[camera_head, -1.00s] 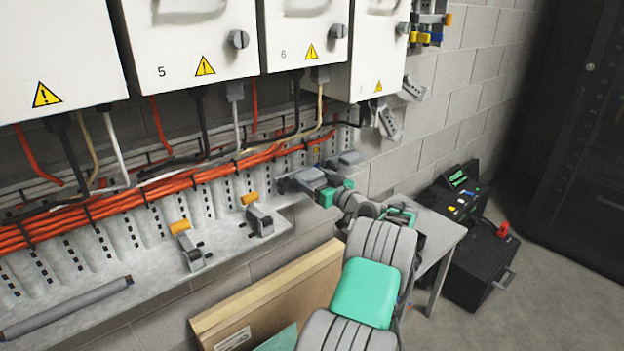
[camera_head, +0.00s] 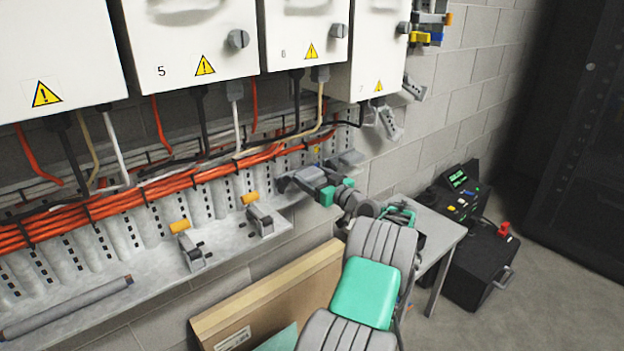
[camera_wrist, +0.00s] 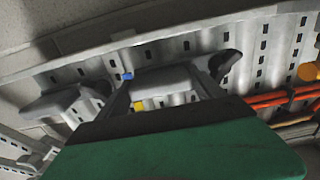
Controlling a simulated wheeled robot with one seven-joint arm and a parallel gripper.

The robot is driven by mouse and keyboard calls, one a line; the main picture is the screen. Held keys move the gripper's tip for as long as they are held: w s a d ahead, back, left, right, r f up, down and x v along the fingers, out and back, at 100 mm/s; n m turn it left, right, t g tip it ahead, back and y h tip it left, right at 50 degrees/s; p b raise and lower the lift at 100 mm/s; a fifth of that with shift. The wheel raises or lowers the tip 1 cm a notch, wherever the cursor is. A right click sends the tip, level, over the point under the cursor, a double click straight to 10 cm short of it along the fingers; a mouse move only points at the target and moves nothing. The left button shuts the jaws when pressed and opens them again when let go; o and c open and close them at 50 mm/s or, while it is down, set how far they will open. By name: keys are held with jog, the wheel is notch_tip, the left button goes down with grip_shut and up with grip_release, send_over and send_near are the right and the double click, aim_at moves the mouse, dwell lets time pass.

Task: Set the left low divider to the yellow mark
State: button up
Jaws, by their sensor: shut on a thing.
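My gripper (camera_head: 297,182) is at the right end of the metal shelf under the cabinets. It is shut on a grey low divider (camera_wrist: 165,80), which shows between the fingers in the wrist view. In the head view my gripper mostly hides this divider. A second grey low divider (camera_head: 345,159) stands to the right; in the wrist view it is at the left (camera_wrist: 55,102). A yellow mark (camera_wrist: 138,105) and a blue mark (camera_wrist: 127,76) show near the held divider. The yellow mark is also faintly visible on the back panel (camera_head: 317,150). The exact gap between divider and mark is unclear.
Two orange-topped clamps (camera_head: 188,246) (camera_head: 260,218) stand on the shelf to the left. Orange cables (camera_head: 130,203) run along the slotted back panel. Cabinets (camera_head: 300,35) hang above. A cardboard box (camera_head: 270,290) and a small table (camera_head: 440,232) are below.

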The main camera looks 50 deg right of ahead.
aim_at(312, 174)
notch_tip(312, 174, up, 6)
jog(key=shift+r, duration=0.15)
jog(key=o, duration=1.9)
jog(key=shift+r, duration=0.1)
jog(key=shift+c, duration=0.2)
jog(key=shift+o, duration=1.2)
jog(key=shift+s+f, duration=0.1)
jog(key=shift+f, duration=0.1)
jog(key=b+v, duration=0.1)
jog(key=v, duration=0.6)
jog(key=shift+s, duration=0.35)
jog(key=shift+a, duration=0.1)
